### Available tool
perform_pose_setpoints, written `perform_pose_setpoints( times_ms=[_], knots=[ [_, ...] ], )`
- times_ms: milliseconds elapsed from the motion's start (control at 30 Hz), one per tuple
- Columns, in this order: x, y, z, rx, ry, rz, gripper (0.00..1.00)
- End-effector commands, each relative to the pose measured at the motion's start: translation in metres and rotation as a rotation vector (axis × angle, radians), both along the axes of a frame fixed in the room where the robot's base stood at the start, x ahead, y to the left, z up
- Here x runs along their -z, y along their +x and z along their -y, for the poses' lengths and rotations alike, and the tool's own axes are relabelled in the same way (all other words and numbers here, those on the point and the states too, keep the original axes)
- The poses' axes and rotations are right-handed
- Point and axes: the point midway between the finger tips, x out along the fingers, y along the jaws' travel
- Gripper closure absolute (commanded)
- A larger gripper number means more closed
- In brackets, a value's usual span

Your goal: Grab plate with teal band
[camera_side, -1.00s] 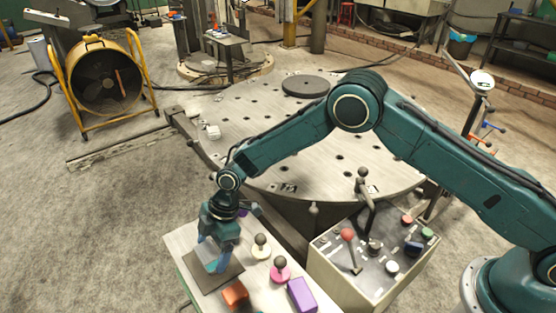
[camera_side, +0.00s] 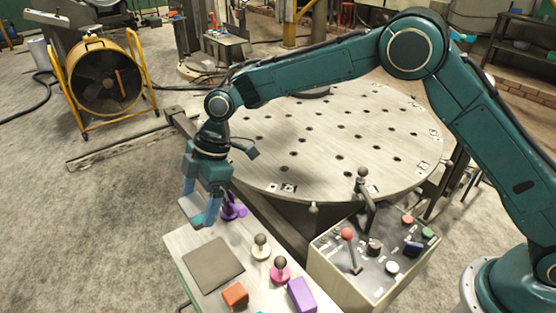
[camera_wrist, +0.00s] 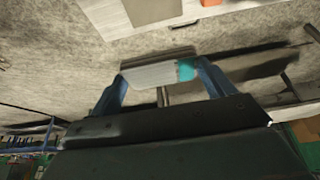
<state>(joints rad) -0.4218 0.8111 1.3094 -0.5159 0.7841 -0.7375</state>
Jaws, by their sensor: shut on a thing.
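The plate with the teal band is a light grey plate (camera_side: 193,207) with a teal stripe toward one end. My gripper (camera_side: 203,204) is shut on it and holds it in the air, above the far left corner of the light bench. In the wrist view the plate (camera_wrist: 160,74) sits between the two blue fingers of my gripper (camera_wrist: 162,80), with its teal band near the right finger. A dark square mat (camera_side: 213,263) on the bench is bare.
The bench (camera_side: 185,240) holds an orange block (camera_side: 235,294), a purple block (camera_side: 301,295), and knobbed pieces in cream (camera_side: 261,248), pink (camera_side: 281,270) and purple (camera_side: 233,207). A control box (camera_side: 345,268) with levers stands right. A large round perforated table (camera_side: 330,150) lies behind.

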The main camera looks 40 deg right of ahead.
Motion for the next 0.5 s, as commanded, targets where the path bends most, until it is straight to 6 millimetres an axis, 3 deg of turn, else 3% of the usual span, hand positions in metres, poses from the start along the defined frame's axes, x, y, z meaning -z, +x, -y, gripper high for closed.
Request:
perform_pose_setpoints(
  times_ms=[500],
  knots=[
    [-0.0082, 0.0006, -0.0003, -0.001, 0.002, 0.004, 0.58]
  ],
)
